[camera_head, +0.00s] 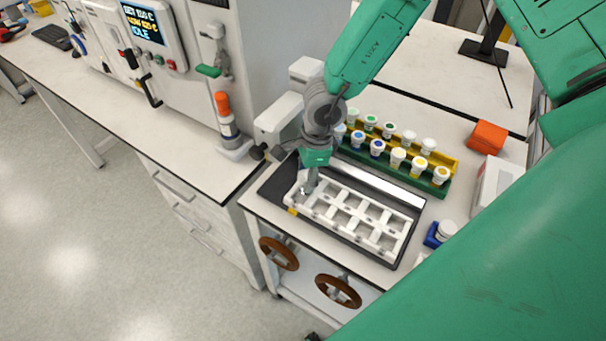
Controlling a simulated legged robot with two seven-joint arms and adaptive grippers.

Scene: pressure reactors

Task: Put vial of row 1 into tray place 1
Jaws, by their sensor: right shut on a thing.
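The white tray (371,238) with two rows of square places lies on a dark base on the bench. My right gripper (307,187) points down at the tray's left end, over its corner place. It is shut on a vial, which is mostly hidden by the fingers; I cannot tell whether the vial touches the tray floor. Behind the tray stand a green rack (437,190) and a yellow rack (452,160), holding several white vials with coloured or white caps. My left gripper is not in view.
A blue holder with a white-capped jar (447,229) stands right of the tray. An orange block (487,137) and a white box (497,185) are at the right. A grey-white machine with a display (143,22) stands at the left. Brown handwheels (338,291) are below the bench edge.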

